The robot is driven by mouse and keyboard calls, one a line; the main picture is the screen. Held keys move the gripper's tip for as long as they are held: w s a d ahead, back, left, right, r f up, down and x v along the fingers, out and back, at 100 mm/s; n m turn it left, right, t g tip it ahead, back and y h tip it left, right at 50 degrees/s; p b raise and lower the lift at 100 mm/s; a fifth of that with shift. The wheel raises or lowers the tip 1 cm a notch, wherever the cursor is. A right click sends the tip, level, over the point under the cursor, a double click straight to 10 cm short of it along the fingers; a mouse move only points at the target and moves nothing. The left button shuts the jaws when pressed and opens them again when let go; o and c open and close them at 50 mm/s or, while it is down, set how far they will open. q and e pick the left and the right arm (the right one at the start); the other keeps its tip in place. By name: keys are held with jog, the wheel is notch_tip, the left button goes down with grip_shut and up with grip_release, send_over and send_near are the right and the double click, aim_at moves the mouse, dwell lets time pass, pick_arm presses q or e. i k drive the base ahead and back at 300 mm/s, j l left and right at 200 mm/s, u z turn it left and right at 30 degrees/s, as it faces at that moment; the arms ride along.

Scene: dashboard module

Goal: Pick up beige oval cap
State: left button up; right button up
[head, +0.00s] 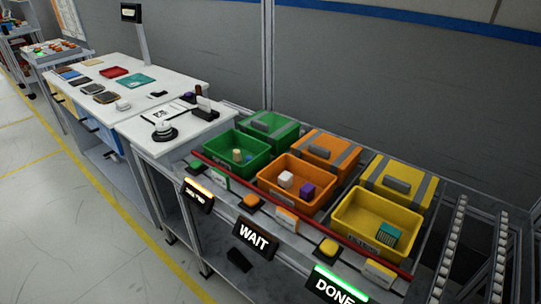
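I cannot make out a beige oval cap for certain. A small beige piece (237,155) stands in the front green bin (262,166), beside a small blue-green piece (248,158); its exact shape is too small to tell. A small whitish rounded piece (123,105) lies on the white table (187,84) near its front edge. Neither of my grippers is in view.
An orange bin (270,183) holds a white block and a purple block. A yellow bin (345,222) holds a teal ribbed block (388,235). A red rail (232,175) runs along the bins' front. Floor at left is clear.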

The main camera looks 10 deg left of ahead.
aim_at(238, 158)
jog(key=i+j+z, duration=0.1)
jog(key=j+z, duration=0.15)
jog(key=z, duration=0.15)
jog(key=j+z, duration=0.75)
jog(key=j, duration=0.3)
